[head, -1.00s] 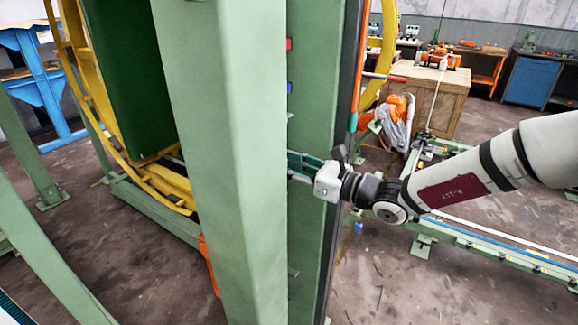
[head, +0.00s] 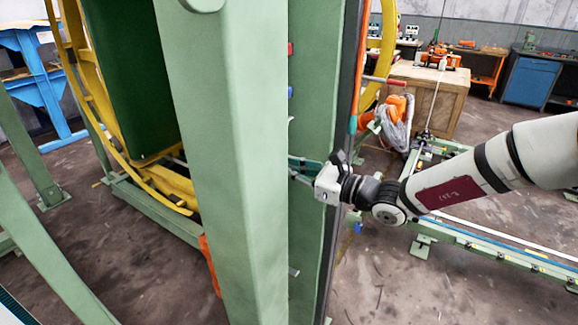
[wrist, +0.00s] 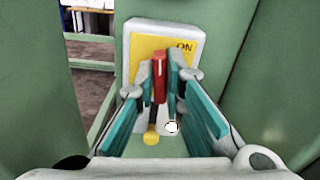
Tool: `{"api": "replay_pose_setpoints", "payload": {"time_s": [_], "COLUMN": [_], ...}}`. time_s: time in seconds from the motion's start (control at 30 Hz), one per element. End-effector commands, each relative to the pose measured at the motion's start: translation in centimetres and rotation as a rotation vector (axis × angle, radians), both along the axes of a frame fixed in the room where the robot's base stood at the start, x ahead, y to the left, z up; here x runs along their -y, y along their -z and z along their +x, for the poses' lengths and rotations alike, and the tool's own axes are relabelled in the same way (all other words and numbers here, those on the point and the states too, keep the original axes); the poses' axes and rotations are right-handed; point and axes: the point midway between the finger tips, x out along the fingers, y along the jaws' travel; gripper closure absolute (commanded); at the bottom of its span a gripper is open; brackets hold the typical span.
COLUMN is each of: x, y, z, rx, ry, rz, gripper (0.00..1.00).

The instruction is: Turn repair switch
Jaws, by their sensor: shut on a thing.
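The switch is a red lever (wrist: 160,78) on a pale box with a yellow plate (wrist: 146,47); the plate carries the letters ON at its upper right. In the wrist view, the two teal fingers of my gripper (wrist: 158,92) stand on either side of the lever and are shut on it. In the head view, my gripper (head: 296,168) reaches left to the side of the green post (head: 309,230). There its fingertips are partly hidden by the post's front face, and the switch is hidden too.
The large green post stands close in front of me, with a yellow ring frame (head: 98,110) behind it at left. A wooden crate (head: 432,100) and an orange machine with coiled hose (head: 397,112) stand behind my arm. A low green rail (head: 480,243) runs along the right floor.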

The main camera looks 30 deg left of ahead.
Motion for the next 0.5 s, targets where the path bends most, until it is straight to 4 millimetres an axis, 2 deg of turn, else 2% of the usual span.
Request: {"api": "replay_pose_setpoints", "payload": {"time_s": [0.5], "x": [-0.15], "y": [-0.20], "z": [-0.46], "rx": [0.465], "ry": [-0.001], "rz": [-0.037], "gripper": [1.00]}}
